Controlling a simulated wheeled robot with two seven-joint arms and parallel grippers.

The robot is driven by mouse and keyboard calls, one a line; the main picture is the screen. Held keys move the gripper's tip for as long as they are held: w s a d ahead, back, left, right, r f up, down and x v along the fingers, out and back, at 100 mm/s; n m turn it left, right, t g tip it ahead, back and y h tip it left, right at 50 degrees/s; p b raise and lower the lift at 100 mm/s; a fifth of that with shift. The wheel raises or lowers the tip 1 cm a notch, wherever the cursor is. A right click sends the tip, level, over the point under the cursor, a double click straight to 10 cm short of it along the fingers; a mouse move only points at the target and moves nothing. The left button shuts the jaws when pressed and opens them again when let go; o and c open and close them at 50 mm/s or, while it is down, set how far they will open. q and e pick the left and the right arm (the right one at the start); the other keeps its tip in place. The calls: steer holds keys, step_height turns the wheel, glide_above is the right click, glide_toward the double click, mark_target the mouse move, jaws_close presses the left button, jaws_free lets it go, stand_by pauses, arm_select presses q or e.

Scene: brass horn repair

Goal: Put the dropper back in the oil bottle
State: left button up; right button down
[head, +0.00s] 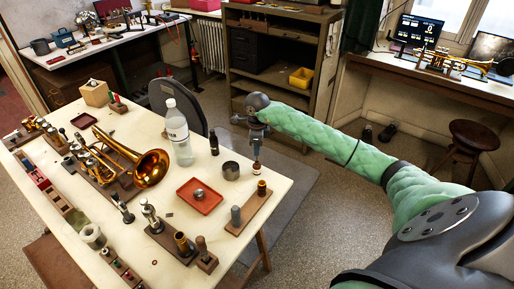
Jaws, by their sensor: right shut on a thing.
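My right gripper (257,128) reaches in from the right over the right edge of the white worktable, pointing down. It is shut on a small, slim, dark-topped piece, the dropper (257,148). A small amber oil bottle (256,168) stands on the table directly below the dropper, beside the wooden block. The dropper's lower end and the bottle's mouth line up in this view. At this size I cannot tell whether the tip is inside the neck or just above it. My left gripper is not in view.
Near the bottle are a dark capped bottle (214,142), a grey metal cup (231,171), a red tray (199,196) and a wooden block (248,208) with upright pieces. The table's right edge is close.

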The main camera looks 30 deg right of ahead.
mark_target(257, 163)
steer(key=shift+f+b, duration=1.9)
steer(key=shift+f, duration=0.45)
steer(key=c, duration=1.3)
jaws_free()
steer(key=shift+r, duration=0.1)
step_height(257, 163, up, 6)
steer(key=shift+r+b, duration=0.2)
steer(key=shift+b, duration=0.85)
steer(key=shift+r, duration=0.65)
